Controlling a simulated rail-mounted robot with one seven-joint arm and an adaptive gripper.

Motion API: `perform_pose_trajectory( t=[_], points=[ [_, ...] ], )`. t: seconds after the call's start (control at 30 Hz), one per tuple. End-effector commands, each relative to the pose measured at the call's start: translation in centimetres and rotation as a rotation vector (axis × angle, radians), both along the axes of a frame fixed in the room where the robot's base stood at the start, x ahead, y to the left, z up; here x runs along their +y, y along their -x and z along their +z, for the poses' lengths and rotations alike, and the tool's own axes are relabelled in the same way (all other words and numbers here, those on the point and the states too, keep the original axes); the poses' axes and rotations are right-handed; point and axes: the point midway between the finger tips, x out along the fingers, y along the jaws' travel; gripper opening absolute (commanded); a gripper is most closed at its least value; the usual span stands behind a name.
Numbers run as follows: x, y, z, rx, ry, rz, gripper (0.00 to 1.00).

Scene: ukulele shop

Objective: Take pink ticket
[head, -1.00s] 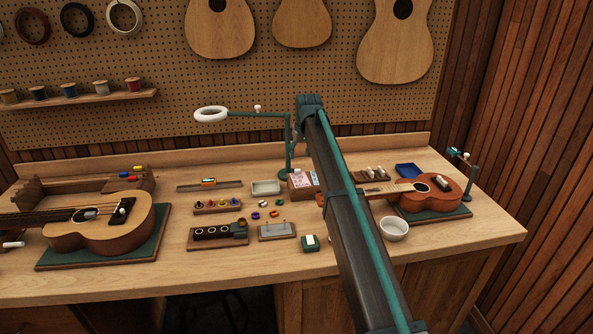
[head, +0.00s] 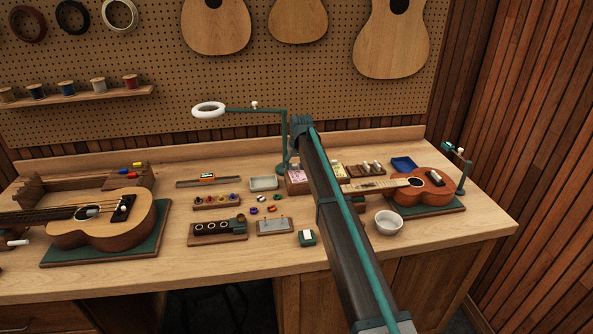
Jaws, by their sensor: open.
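A small wooden holder (head: 296,188) stands near the back middle of the bench, just left of my arm. A pink ticket (head: 297,173) shows upright in its left part. A pale yellow ticket (head: 335,171) shows to the right of my arm. My arm crosses in front of the holder and hides its middle. My gripper is not visible; the arm links hide the place where it could be.
A lamp (head: 285,145) with a ring head rises just behind the holder. A grey tray (head: 264,184) lies to its left. A ukulele (head: 424,190) on a mat and a white bowl (head: 389,222) are at right. The front bench edge is clear.

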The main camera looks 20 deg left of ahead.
Motion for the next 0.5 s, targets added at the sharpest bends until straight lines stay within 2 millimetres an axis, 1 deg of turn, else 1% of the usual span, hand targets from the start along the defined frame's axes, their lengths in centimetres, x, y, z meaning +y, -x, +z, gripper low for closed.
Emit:
perform_pose_trajectory(
  t=[0.1,0.27,0.37,0.5],
  points=[
    [0.15,-0.19,-0.47,-0.001,-0.001,0.0,0.54],
    [0.14,-0.18,-0.52,-0.002,-0.001,0.0,0.54],
    [0.13,-0.17,-0.52,-0.001,-0.001,0.0,0.39],
    [0.12,-0.17,-0.53,-0.001,-0.001,0.0,0.16]
  ],
)
